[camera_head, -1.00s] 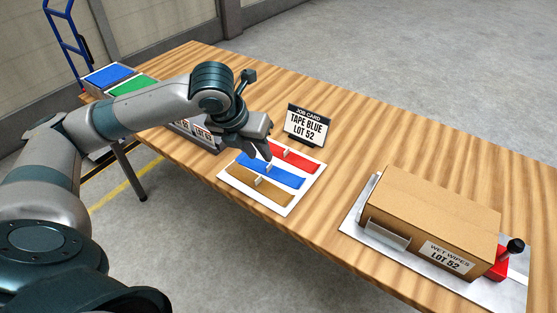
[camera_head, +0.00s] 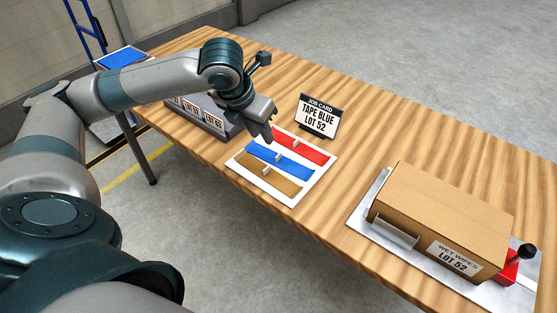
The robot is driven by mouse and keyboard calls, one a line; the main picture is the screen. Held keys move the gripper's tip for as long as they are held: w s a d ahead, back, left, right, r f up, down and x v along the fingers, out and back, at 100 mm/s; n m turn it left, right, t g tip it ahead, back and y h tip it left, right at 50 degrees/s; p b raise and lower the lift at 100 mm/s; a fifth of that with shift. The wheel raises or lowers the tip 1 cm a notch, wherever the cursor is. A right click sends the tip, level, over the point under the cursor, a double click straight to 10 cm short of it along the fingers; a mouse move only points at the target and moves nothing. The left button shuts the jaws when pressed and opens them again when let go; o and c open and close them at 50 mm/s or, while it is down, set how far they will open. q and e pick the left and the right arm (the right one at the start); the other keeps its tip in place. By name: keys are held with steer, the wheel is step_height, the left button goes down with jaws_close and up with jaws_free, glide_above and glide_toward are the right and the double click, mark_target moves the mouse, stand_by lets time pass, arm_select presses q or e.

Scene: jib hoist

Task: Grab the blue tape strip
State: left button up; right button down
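The blue tape strip (camera_head: 290,165) lies on a white card (camera_head: 238,163), between a red strip (camera_head: 308,150) above it and a brown strip (camera_head: 268,181) below it. Each strip has a small pale tab standing near its middle. My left gripper (camera_head: 265,132) hangs over the card's upper left edge, near the left end of the red strip and above the blue one. It is clear of the blue strip's tab. Its fingers overlap in this view, so I cannot tell their opening. My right gripper is not in view.
A job card (camera_head: 320,115) reading "TAPE BLUE LOT 52" stands behind the strips. A cardboard box (camera_head: 440,210) labelled "WET WIPES LOT 52" sits on a metal plate at right. A labelled rack (camera_head: 208,122) is partly behind my arm. Bare wooden table (camera_head: 400,135) lies behind the box.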

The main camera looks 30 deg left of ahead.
arm_select(q)
glide_toward(276, 154)
steer(key=shift+s+d+f, duration=0.25)
steer(key=shift+s+d, duration=0.15)
steer(key=shift+s, duration=0.05)
steer(key=shift+s+d+f, duration=0.25)
steer(key=shift+s+d, duration=0.15)
steer(key=shift+s, duration=0.1)
steer(key=shift+w+d+p+x, duration=0.1)
steer(key=shift+w+p+x, duration=0.1)
steer(key=shift+x, duration=1.1)
steer(key=shift+w+d+p+x, duration=0.1)
steer(key=shift+w+x, duration=0.1)
steer(key=shift+x, duration=1.1)
steer(key=shift+r, duration=0.15)
jaws_close()
